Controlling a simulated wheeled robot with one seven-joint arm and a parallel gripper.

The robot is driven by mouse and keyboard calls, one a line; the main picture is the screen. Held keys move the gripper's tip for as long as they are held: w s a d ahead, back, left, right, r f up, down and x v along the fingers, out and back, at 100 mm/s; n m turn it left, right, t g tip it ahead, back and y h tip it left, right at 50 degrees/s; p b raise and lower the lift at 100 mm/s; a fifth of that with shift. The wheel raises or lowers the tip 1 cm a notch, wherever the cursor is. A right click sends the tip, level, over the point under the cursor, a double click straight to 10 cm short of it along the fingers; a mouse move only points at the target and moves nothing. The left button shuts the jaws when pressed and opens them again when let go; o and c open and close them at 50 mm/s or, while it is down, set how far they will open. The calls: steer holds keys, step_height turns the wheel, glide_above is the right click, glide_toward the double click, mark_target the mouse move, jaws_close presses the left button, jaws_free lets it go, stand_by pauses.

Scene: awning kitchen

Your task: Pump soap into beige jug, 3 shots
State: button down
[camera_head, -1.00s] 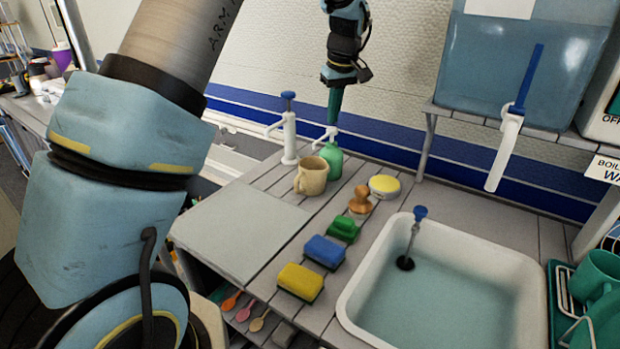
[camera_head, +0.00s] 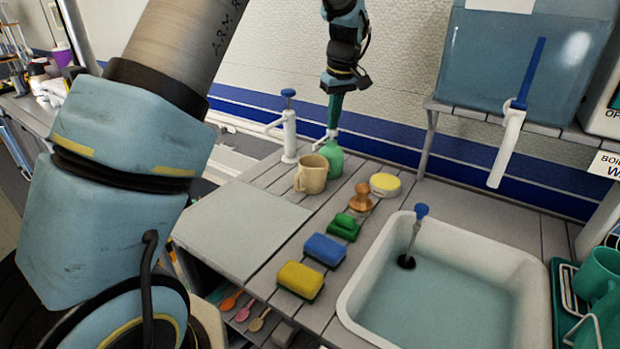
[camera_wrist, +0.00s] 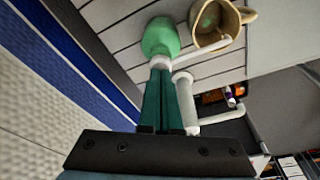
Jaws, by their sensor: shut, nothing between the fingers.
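The soap bottle (camera_head: 333,158) is green with a white pump head and stands just behind the beige jug (camera_head: 312,175). Both stand upright on the grey slatted counter. The pump's spout points left over the jug's rim. My gripper (camera_head: 333,125) is shut and empty, pointing down with its green fingertips on top of the pump head. In the wrist view, my gripper (camera_wrist: 160,68) meets the white pump collar above the green bottle (camera_wrist: 160,38). The spout reaches over the jug (camera_wrist: 228,28), and a green patch shows inside it.
A white pump with a blue knob (camera_head: 289,125) stands left of the bottle. A yellow-topped round tub (camera_head: 385,184), a wooden stamp-like object (camera_head: 361,199) and several sponges (camera_head: 325,250) lie in front. A white sink (camera_head: 350,310) is right. A bare grey board (camera_head: 240,235) lies left.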

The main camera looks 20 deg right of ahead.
steer(key=shift+f, duration=0.3)
steer(key=shift+r, duration=0.1)
steer(key=shift+r+p, duration=1.05)
steer(key=shift+r, duration=0.3)
steer(key=shift+r, duration=0.1)
step_height(320, 180, up, 6)
steer(key=p, duration=0.4)
steer(key=shift+p, duration=0.35)
